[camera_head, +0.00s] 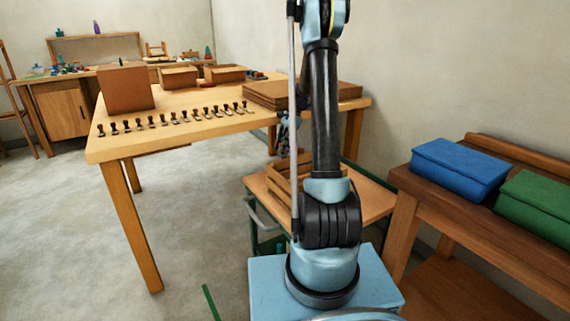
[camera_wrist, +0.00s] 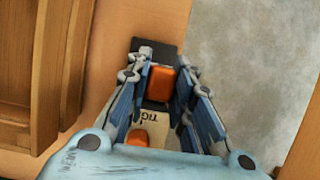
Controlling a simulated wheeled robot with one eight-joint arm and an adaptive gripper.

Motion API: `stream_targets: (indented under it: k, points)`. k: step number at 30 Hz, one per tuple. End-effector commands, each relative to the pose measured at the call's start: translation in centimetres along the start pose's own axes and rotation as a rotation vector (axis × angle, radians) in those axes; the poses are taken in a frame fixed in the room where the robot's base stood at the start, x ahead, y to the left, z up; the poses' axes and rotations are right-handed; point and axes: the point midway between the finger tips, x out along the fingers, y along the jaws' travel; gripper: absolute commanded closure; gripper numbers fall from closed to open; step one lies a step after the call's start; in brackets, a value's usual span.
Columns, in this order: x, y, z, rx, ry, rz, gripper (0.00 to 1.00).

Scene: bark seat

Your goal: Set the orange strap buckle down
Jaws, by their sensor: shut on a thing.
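The orange strap buckle (camera_wrist: 160,84) is between the fingers of my gripper (camera_wrist: 163,68) in the wrist view. My gripper is shut on it. A dark flat piece shows around and beyond the orange part, and a pale band with dark lettering (camera_wrist: 151,117) and a second orange patch (camera_wrist: 138,137) lie nearer the palm. A wooden surface (camera_wrist: 113,65) shows below. I cannot tell whether the buckle touches it. In the head view my gripper (camera_head: 284,138) is small and partly hidden behind my arm, and the buckle cannot be made out.
A wooden crate (camera_head: 283,178) stands on a low cart top (camera_head: 363,199); its slats (camera_wrist: 50,65) show left in the wrist view. The worktable (camera_head: 200,98) holds a row of small dark-topped items, cardboard boxes and stacked boards. Blue (camera_head: 459,168) and green (camera_head: 540,198) boxes sit on the right bench.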

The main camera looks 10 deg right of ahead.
Motion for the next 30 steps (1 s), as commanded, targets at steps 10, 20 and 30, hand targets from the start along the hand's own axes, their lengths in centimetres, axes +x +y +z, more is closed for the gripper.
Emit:
stream_targets:
  k: [10,20,30]
  points:
    - [3.1,0.0,-1.3,0.001,0.000,-0.001,1.00]
    - [6.1,0.1,-2.6,0.002,0.000,-0.001,1.00]
    - [6.3,0.1,-2.7,0.003,0.000,-0.001,0.74]
